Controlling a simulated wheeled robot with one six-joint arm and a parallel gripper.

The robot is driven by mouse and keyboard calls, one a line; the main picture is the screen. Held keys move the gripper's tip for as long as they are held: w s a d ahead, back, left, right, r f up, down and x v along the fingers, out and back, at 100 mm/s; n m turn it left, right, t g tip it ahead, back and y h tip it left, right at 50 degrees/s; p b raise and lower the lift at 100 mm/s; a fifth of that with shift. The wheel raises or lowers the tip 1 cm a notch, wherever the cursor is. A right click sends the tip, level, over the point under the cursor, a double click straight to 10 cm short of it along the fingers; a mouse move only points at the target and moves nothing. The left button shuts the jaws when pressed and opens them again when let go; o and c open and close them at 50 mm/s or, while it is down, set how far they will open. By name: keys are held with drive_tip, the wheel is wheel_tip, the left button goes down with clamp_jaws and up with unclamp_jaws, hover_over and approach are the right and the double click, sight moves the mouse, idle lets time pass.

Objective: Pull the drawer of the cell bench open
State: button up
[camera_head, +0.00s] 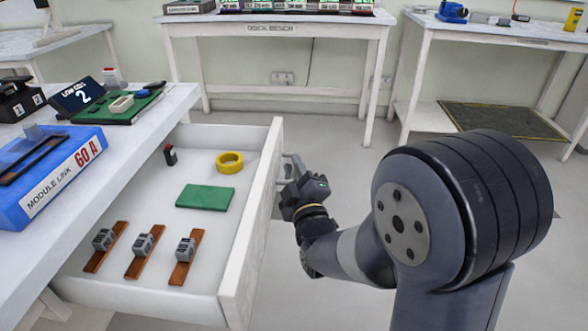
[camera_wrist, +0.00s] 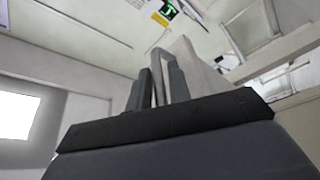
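The white drawer (camera_head: 150,215) of the cell bench (camera_head: 150,125) stands pulled well out, with its inside showing. Its front panel (camera_head: 255,235) faces right. The grey handle (camera_head: 290,166) is on the outer side of that panel. My gripper (camera_head: 293,187) is at the handle, reaching in from the right. In the wrist view its two dark fingers (camera_wrist: 160,85) stand close together with a narrow grey bar between them, which looks like the handle. The exact contact is small and partly hidden by my gripper.
In the drawer lie a green block (camera_head: 205,197), a yellow tape roll (camera_head: 229,162), a small dark item (camera_head: 170,155) and several grey pieces on brown strips. A blue module box (camera_head: 60,185) sits on the bench top. Clear floor (camera_head: 335,140) lies right of the drawer.

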drive_tip(key=v, duration=1)
drive_tip(key=shift+s+d, duration=0.15)
drive_tip(key=shift+s, duration=0.25)
drive_tip(key=x, duration=1.1)
drive_tip(key=shift+a, duration=0.4)
drive_tip(key=shift+f, duration=0.15)
